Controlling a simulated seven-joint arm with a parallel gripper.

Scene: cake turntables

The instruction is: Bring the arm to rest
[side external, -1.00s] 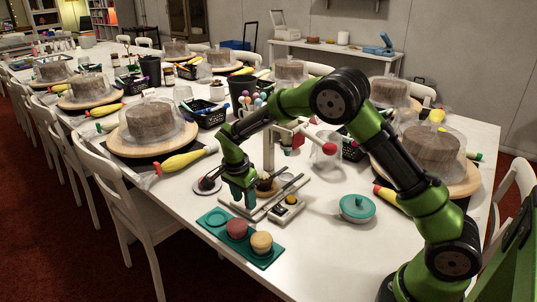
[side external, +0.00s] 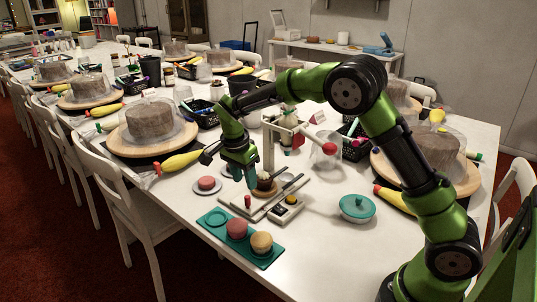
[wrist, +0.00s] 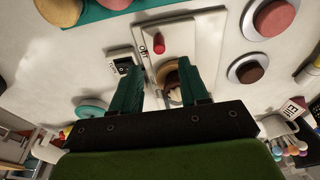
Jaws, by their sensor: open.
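My gripper (side external: 241,182) hangs pointing down over the white table, just left of a small cupcake (side external: 265,184) with a brown top. In the wrist view my gripper (wrist: 161,78) shows two green fingers spread apart, with nothing held between them.
A teal tray (side external: 213,219) with a pink and a yellow cupcake lies in front. A pink-topped piece sits on a saucer (side external: 206,185) to the left. A teal-lidded bowl (side external: 357,207) stands right. Domed cakes on turntables (side external: 150,122) line the table.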

